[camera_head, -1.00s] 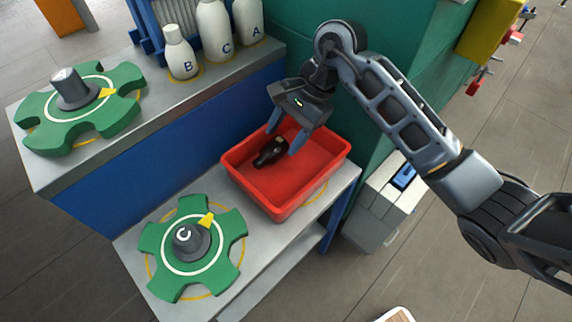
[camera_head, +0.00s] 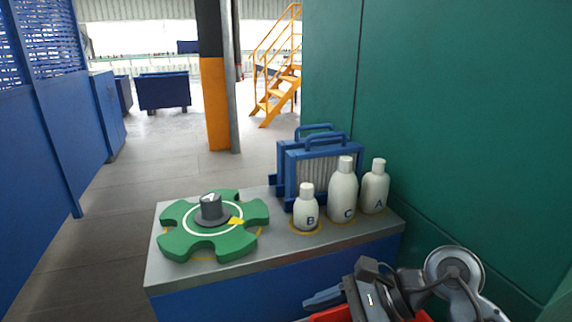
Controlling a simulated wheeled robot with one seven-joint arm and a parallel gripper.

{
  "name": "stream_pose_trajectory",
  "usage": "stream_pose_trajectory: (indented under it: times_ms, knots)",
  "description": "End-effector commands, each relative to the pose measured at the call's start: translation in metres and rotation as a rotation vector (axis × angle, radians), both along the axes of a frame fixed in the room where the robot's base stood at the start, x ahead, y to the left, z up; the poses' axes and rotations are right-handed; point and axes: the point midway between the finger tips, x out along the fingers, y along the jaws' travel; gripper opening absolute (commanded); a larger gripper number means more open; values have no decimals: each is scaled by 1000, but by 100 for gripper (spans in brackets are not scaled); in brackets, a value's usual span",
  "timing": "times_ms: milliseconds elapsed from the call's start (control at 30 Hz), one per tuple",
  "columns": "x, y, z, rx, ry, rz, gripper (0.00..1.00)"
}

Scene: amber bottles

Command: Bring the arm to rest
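My gripper (camera_head: 326,300) is at the bottom edge of the view, right of centre, with my bent arm to its right. A blue finger points left; the other finger cannot be made out, so the opening is unclear. A sliver of the red bin (camera_head: 330,314) shows below the gripper. The inside of the bin is out of view.
A grey-topped bench (camera_head: 165,277) holds a green turntable (camera_head: 190,244) and white bottles B (camera_head: 306,212), C (camera_head: 343,195) and A (camera_head: 375,190). Blue-framed filters (camera_head: 318,160) stand behind them. A green wall (camera_head: 450,120) rises at right, close to my arm.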

Motion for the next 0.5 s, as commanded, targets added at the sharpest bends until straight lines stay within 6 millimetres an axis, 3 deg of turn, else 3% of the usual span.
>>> stream_pose_trajectory:
  times_ms: [33, 100, 200, 367, 500]
  knots:
    - [-14, 29, 14, 137, 40, -18, 58]
    - [-30, 58, 37, 323, 107, -52, 58]
    - [-52, 86, 71, 578, 226, -101, 58]
    - [-85, 100, 117, 961, 470, -177, 58]
    - [-109, 88, 143, 1265, 722, -243, 58]
